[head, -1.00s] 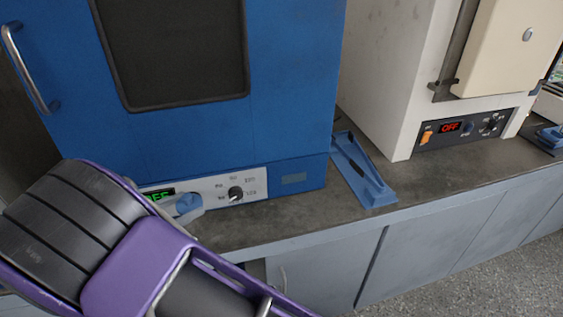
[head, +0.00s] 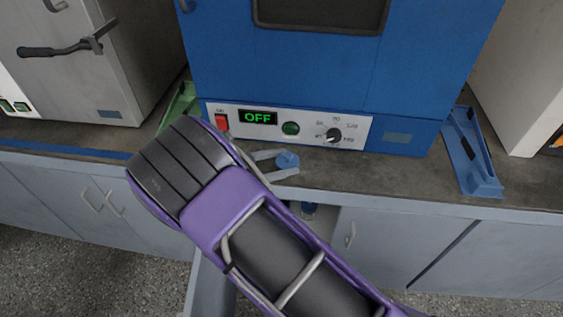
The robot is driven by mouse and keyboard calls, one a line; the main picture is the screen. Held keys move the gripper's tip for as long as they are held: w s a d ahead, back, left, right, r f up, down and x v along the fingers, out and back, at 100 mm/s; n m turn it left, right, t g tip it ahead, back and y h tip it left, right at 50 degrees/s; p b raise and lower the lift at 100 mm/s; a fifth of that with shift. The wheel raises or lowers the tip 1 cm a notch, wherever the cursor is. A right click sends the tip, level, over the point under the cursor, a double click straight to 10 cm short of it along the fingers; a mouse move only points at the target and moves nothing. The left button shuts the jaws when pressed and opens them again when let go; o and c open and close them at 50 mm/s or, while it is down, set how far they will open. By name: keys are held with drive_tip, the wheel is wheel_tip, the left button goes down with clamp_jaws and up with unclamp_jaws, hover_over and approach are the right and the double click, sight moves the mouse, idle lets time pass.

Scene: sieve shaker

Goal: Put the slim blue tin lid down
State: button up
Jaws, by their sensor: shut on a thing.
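In the picture the lid lies in front of the counter top, below the blue oven's control panel. I cannot tell whether it touches the counter or hangs above it. My purple and black arm hides much of the counter edge and the cabinets behind it.
The blue oven (head: 420,90) stands on the dark counter (head: 400,178), its display reading OFF. A blue sloped holder (head: 470,155) is right of it, a green one (head: 180,105) left. A grey oven (head: 80,70) stands further left.

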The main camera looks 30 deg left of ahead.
drive_tip(key=shift+f, duration=0.2)
drive_tip(key=o, duration=1.2)
drive_tip(key=shift+r, duration=0.1)
drive_tip(key=shift+o, duration=0.2)
drive_tip(key=shift+s+a+r, duration=0.1)
drive_tip(key=shift+r, duration=0.15)
drive_tip(key=v, duration=1.1)
drive_tip(key=shift+s+a, duration=0.2)
drive_tip(key=shift+s, duration=0.2)
drive_tip(key=shift+w+r, duration=0.1)
